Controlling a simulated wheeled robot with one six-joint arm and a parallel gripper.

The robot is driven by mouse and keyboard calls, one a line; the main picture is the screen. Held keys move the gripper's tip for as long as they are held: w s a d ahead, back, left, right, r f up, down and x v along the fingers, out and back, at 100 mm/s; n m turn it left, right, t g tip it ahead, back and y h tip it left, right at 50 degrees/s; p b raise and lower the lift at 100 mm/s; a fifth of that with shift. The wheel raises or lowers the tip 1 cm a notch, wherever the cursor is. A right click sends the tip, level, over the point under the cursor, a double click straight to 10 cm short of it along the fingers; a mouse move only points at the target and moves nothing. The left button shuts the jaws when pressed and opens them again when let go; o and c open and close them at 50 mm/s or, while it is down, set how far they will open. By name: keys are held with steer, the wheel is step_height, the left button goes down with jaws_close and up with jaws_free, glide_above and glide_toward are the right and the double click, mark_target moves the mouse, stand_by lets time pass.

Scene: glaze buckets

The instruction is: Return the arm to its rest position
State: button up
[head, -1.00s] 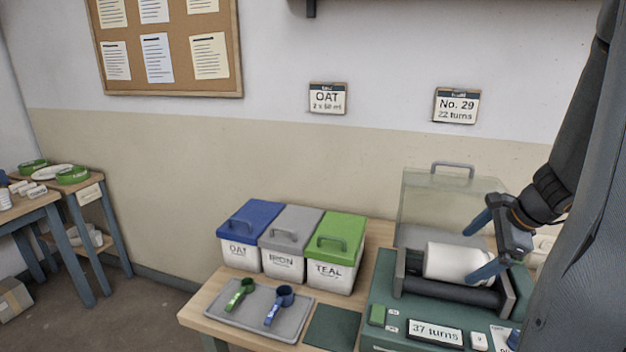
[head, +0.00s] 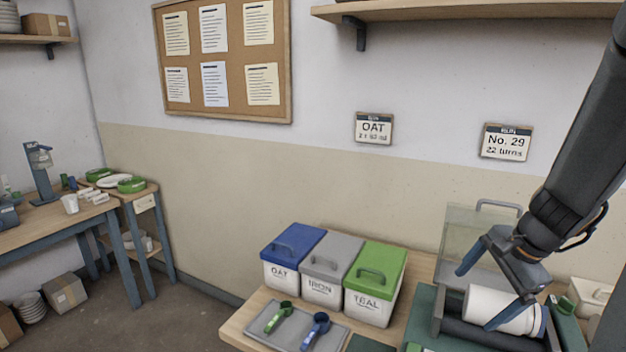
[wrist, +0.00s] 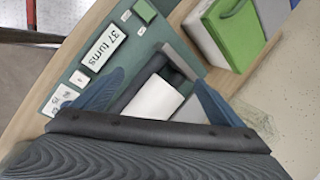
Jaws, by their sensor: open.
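My gripper (head: 481,294) is on the right of the head view, its two blue fingers spread apart. It is at the white jar (head: 488,303), which lies on its side on the dark rollers of the green machine (head: 427,303). The near finger overlaps the jar in this view; I cannot tell whether they touch. In the wrist view the fingers (wrist: 153,98) are apart with the white jar (wrist: 153,103) between and beyond them. The machine's counter (wrist: 104,47) reads 37 turns there.
A clear raised cover (head: 460,232) stands behind the rollers. Blue, grey and green lidded buckets (head: 369,305) and a grey tray (head: 290,337) with two scoops are to the left. A shelf (head: 430,12) is above. Another table (head: 50,225) stands far left, with open floor between.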

steer(key=s+a+f+n+g+h, duration=0.1)
steer(key=s+a+n, duration=0.2)
steer(key=a+n, duration=0.5)
steer(key=s+a+f+n+g+h+b, duration=0.1)
steer(key=s+a+n, duration=0.2)
steer(key=a+n, duration=0.6)
steer(key=shift+s+a+f, duration=0.15)
steer(key=shift+a+f, duration=0.05)
steer(key=shift+a, duration=1.45)
